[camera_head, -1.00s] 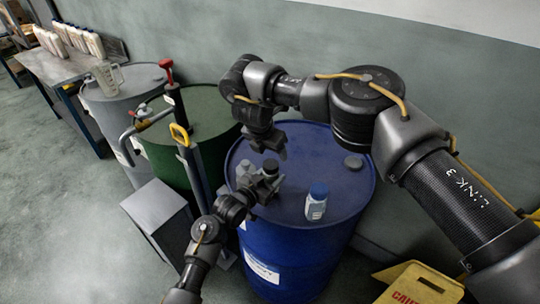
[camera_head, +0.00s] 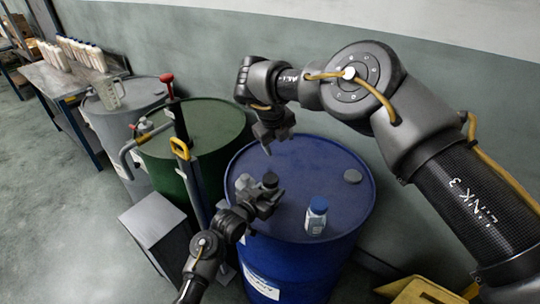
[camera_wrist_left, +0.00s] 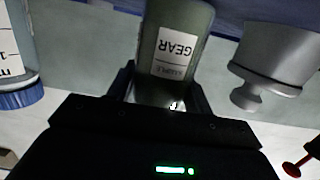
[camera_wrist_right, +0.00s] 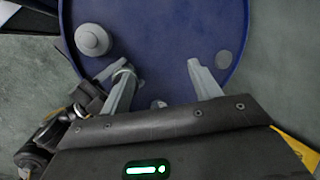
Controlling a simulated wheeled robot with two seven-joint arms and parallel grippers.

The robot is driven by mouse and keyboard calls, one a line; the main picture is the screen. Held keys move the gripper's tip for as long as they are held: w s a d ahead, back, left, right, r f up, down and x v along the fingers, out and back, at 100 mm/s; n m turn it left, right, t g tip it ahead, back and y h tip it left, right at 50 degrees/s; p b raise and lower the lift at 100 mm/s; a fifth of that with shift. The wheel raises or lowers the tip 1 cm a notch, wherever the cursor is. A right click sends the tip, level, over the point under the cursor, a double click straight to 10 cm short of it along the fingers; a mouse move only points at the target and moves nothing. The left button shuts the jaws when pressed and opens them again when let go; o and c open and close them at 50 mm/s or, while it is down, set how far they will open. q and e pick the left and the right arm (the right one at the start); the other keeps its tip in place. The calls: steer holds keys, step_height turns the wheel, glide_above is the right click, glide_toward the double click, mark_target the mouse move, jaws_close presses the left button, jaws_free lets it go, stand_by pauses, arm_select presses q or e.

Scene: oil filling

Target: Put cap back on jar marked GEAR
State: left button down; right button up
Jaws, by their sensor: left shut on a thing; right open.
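The jar marked GEAR (camera_wrist_left: 172,50), dark green with a white label, is held between the fingers of my left gripper (camera_wrist_left: 160,92), above the blue drum's left part. My left gripper (camera_head: 264,198) also shows in the head view, with a dark round top (camera_head: 270,180) at it. I cannot tell whether that is a cap or the jar's mouth. My right gripper (camera_head: 274,148) is open above the drum, higher than the left one. In the right wrist view its fingers (camera_wrist_right: 163,82) are apart, with a small grey disc (camera_wrist_right: 158,104) low between them; I cannot tell what it is.
The blue drum (camera_head: 330,165) carries a white jar with a blue cap (camera_head: 316,215), a grey disc (camera_head: 352,176) and a grey knobbed piece (camera_head: 243,182). A green drum (camera_head: 215,120) with a hand pump stands left. The drum top's back middle is clear.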

mark_target(270, 177)
steer(key=s+n+g, duration=0.1)
steer(key=n, duration=0.4)
steer(key=s+a+f+n+g+y, duration=0.1)
steer(key=n, duration=0.3)
steer(key=s+a+n+g, duration=0.1)
steer(key=s+n, duration=0.1)
steer(key=n, duration=0.3)
steer(key=shift+f+n+y, duration=0.15)
steer(key=shift+n+y, duration=0.15)
steer(key=shift+y, duration=0.1)
steer(key=n, duration=0.1)
steer(key=n+g, duration=0.1)
steer(key=n, duration=0.1)
steer(key=shift+s+a, duration=0.2)
steer(key=shift+s, duration=0.2)
steer(key=shift+f, duration=4)
